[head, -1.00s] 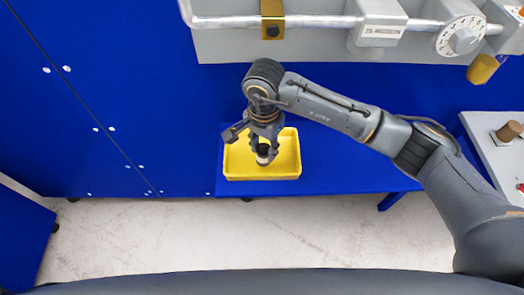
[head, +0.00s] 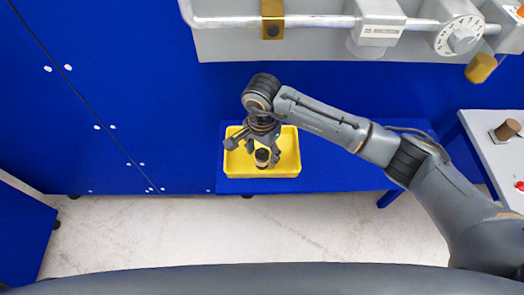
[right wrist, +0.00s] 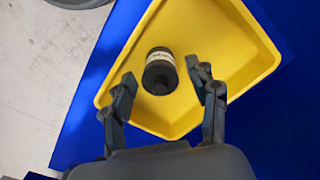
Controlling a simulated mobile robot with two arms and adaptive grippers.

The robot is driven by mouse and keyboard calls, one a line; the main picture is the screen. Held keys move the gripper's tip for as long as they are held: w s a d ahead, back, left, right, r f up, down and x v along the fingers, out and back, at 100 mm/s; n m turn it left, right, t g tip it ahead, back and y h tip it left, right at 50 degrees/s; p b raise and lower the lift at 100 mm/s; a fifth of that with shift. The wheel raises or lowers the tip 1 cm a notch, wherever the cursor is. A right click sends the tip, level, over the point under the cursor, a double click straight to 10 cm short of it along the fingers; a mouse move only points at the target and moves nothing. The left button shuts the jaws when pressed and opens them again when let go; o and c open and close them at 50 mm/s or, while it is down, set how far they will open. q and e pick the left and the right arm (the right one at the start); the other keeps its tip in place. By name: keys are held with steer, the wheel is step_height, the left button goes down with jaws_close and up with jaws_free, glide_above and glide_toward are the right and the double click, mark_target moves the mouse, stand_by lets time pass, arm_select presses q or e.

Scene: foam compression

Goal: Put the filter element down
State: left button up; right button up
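The filter element (head: 262,158) is a small dark cylinder inside the yellow tray (head: 286,174). In the right wrist view the element (right wrist: 160,74) is black with a pale label band, and it seems to rest on the floor of the tray (right wrist: 235,50). My right gripper (head: 261,149) is over the tray. In the right wrist view its two fingers (right wrist: 162,82) are spread, with gaps to the element on both sides. My left gripper is not in view.
The tray stands on a low blue shelf (head: 345,172). Blue panels (head: 120,80) stand behind. A grey unit with a bar and a dial (head: 459,38) is above. A grey panel with knobs (head: 490,140) is at the right.

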mark_target(262, 150)
steer(key=shift+r+p, duration=0.25)
steer(key=shift+p, duration=0.05)
steer(key=shift+w+r, duration=0.1)
steer(key=shift+r, duration=0.25)
step_height(262, 150, up, 11)
steer(key=b, duration=0.2)
stand_by(1.3)
